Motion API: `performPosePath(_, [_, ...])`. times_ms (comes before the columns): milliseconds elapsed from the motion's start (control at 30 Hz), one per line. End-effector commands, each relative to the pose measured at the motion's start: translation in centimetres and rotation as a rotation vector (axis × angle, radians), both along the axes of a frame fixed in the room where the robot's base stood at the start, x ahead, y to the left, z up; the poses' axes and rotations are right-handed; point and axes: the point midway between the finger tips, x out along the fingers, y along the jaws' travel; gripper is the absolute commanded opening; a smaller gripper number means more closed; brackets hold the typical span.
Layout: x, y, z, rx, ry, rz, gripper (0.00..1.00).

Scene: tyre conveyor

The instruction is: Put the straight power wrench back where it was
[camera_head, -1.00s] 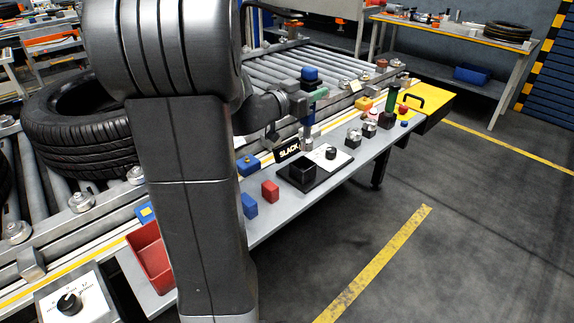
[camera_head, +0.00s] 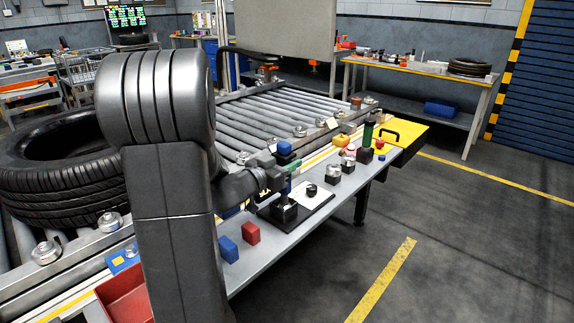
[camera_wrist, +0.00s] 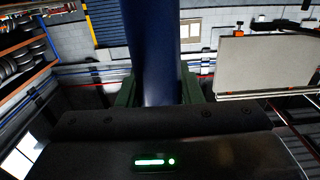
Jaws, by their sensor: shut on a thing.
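The straight power wrench (camera_head: 285,148) is upright in the camera_head view, with a blue top and a slim lower part. My gripper (camera_head: 279,169), with green fingers, is shut around its body. In the wrist view the wrench's dark blue body (camera_wrist: 152,45) rises between the green fingers (camera_wrist: 158,92). The wrench is over a small black square holder (camera_head: 283,213) on a black base. Its lower end appears at the holder's mouth; I cannot tell how deep it sits.
A white card (camera_head: 313,195) with a dark knob lies beside the holder. A red block (camera_head: 250,233) and a blue block (camera_head: 228,249) stand to the left. A green tool (camera_head: 368,133) stands upright to the right. The roller conveyor (camera_head: 270,120) lies behind, with a tyre (camera_head: 60,170) at left.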

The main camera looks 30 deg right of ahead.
Motion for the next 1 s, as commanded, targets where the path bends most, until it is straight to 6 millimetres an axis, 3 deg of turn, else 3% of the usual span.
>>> performPosePath(267, [0.0,0.0,0.0,-0.002,-0.002,0.000,0.05])
performPosePath(300, [0.0,0.0,-0.2,0.000,0.000,0.000,0.35])
performPosePath(400, [0.0,0.0,-0.2,0.000,0.000,0.000,0.54])
performPosePath(767, [0.0,0.0,0.3,0.000,-0.001,0.000,0.54])
performPosePath(1000, [-1.4,3.9,0.2,0.001,0.000,0.005,0.54])
